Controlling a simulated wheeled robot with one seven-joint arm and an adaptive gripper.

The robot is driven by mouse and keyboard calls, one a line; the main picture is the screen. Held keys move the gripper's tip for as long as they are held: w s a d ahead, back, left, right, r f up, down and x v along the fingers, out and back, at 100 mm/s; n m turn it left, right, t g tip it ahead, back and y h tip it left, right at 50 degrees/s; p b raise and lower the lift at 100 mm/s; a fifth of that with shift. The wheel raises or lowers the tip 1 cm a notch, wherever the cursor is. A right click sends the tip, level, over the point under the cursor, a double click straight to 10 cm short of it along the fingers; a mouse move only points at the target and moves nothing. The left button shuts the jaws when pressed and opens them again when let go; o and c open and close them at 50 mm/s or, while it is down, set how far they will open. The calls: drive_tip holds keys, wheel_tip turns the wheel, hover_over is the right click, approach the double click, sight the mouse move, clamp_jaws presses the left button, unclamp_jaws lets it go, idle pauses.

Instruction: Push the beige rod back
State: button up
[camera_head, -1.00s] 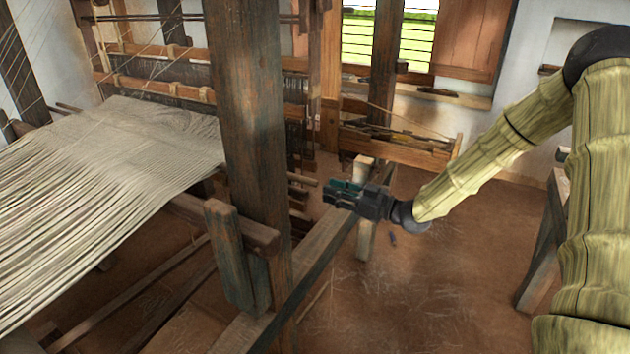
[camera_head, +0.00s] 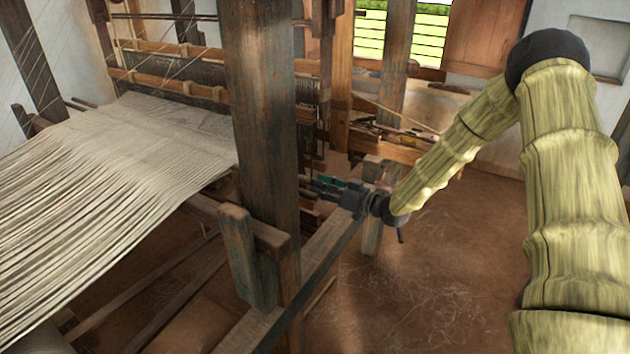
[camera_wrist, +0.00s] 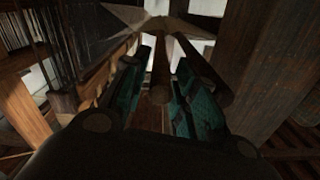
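My gripper (camera_head: 322,187) is beside the right side of the thick front post, among the loom's lower beams. In the wrist view my gripper (camera_wrist: 164,62) has its two teal fingers apart. A brownish rod (camera_wrist: 160,80), which looks like the beige rod, runs away from the camera between the fingers, with its round end towards my palm. I cannot tell whether the end touches my gripper. The picture is dark and the rod's colour is dull. In the head view the rod is mostly hidden by the post and my gripper.
The thick wooden post (camera_head: 262,110) stands just left of my gripper. A second slanting bar (camera_wrist: 207,70) lies close to the right finger in the wrist view. Woven cloth and warp threads (camera_head: 110,170) stretch across the left.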

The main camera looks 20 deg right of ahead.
drive_tip(key=shift+p+x, duration=0.3)
drive_tip(key=shift+x, duration=0.9)
clamp_jaws()
drive_tip(key=shift+f, duration=0.1)
drive_tip(key=shift+s+a+b, duration=0.3)
drive_tip(key=shift+a+b, duration=0.1)
drive_tip(key=shift+b, duration=0.25)
